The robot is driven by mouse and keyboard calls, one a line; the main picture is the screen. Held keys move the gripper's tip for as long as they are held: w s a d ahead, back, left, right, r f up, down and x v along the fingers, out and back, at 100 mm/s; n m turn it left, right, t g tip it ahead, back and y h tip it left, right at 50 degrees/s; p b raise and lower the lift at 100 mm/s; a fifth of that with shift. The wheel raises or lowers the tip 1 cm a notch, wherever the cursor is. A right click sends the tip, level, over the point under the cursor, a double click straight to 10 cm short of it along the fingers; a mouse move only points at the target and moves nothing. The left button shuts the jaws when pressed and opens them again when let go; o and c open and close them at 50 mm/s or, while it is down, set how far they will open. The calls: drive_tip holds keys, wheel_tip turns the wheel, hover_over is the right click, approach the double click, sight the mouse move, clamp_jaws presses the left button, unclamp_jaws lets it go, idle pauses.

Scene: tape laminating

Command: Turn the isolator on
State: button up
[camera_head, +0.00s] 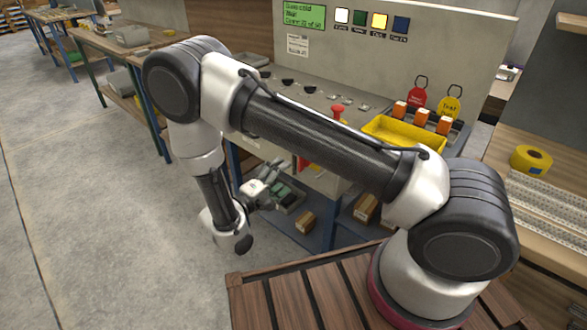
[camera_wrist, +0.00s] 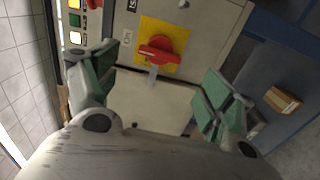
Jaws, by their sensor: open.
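The isolator is a red rotary handle (camera_wrist: 160,50) on a yellow plate (camera_wrist: 172,33), set in a pale cabinet front. In the head view only a bit of the red and yellow (camera_head: 303,164) shows behind my arm. My gripper (camera_wrist: 162,88) is open and empty, with green-padded fingers spread wide to either side below the handle, apart from it. It also shows in the head view (camera_head: 272,180), in front of the cabinet.
Lit buttons (camera_wrist: 75,20) line the panel at left in the wrist view. A red mushroom button (camera_head: 338,110) and a yellow tray (camera_head: 400,136) are on the machine top. Cardboard boxes (camera_head: 305,221) sit on the blue lower shelf. Open floor lies left.

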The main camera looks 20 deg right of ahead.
drive_tip(key=shift+v, duration=1.45)
drive_tip(key=s+d+f+n+g, duration=0.1)
drive_tip(key=s+d+n+g, duration=0.3)
drive_tip(key=s+d+g, duration=0.1)
drive_tip(key=s+d+r+m+y, duration=0.3)
drive_tip(key=s+d+r+y, duration=0.2)
drive_tip(key=r, duration=0.6)
drive_tip(key=s+d+r+m+y, duration=0.4)
drive_tip(key=s+d+r+y, duration=0.1)
drive_tip(key=r, duration=0.6)
drive_tip(key=s+d+r+m+y, duration=0.3)
drive_tip(key=s+d+r+y, duration=0.2)
drive_tip(key=d+r, duration=0.4)
wheel_tip(320, 180, up, 3)
drive_tip(key=shift+s+r+m+g, duration=0.1)
drive_tip(key=shift+s+m+g, duration=0.2)
drive_tip(key=shift+s, duration=0.6)
